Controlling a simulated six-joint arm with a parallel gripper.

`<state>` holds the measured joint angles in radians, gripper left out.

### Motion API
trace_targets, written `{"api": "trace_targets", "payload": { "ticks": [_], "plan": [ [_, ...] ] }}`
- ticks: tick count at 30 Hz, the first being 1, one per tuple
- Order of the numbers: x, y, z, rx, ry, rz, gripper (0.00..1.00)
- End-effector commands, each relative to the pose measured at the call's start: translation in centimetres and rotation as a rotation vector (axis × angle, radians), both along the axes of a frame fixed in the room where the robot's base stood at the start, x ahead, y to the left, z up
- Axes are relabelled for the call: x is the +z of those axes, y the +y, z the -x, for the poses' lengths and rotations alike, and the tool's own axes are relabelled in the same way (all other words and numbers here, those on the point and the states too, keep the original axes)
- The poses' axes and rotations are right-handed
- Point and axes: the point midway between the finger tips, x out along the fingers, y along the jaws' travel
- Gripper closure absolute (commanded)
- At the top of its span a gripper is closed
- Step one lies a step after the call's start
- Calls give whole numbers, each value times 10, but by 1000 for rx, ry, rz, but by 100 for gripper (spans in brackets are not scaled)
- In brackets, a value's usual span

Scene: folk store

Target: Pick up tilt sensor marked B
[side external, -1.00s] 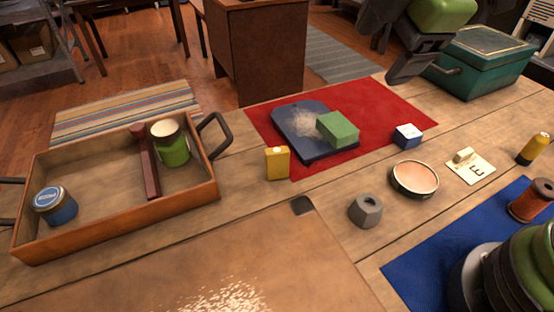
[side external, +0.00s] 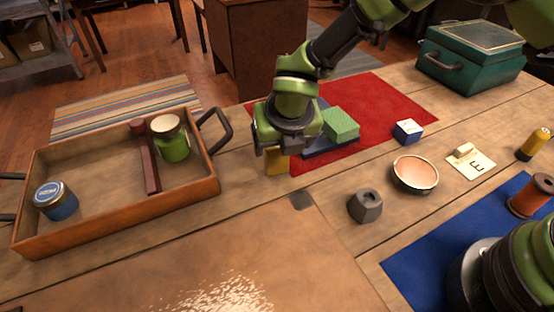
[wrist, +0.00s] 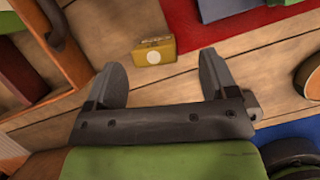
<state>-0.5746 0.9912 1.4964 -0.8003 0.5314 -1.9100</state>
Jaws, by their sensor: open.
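No letter B is legible in either view, so I cannot tell for certain which thing is the sensor. A small yellow box (side external: 277,165) stands on the table just in front of the red mat. In the wrist view the yellow box (wrist: 155,50) shows a pale round spot and small dark print, too blurred to read. My gripper (side external: 274,147) is over the yellow box and hides its upper part. In the wrist view my gripper (wrist: 162,72) is open and empty, with the box beyond the fingertips and between their lines.
A dark blue board (side external: 325,150) with a green block (side external: 341,124) lies on the red mat (side external: 385,105), close to my gripper. An orange-brown tray (side external: 120,222) with jars is at left. A grey nut-like piece (side external: 366,206), round dish (side external: 415,174) and blue-white cube (side external: 408,131) are at right.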

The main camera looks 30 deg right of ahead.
Motion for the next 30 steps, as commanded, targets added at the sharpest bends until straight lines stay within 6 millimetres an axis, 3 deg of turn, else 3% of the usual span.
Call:
{"api": "trace_targets", "payload": {
  "ticks": [9, 18, 19, 26, 30],
  "plan": [
    [-37, 1, -20, -3, 1, 1, 21],
    [-42, 0, -23, -3, 0, 0, 21],
    [-42, 0, -23, -3, 0, 0, 24],
    [-42, 0, -22, -3, 0, 0, 76],
    [-42, 0, -23, -3, 0, 0, 76]
  ]
}}
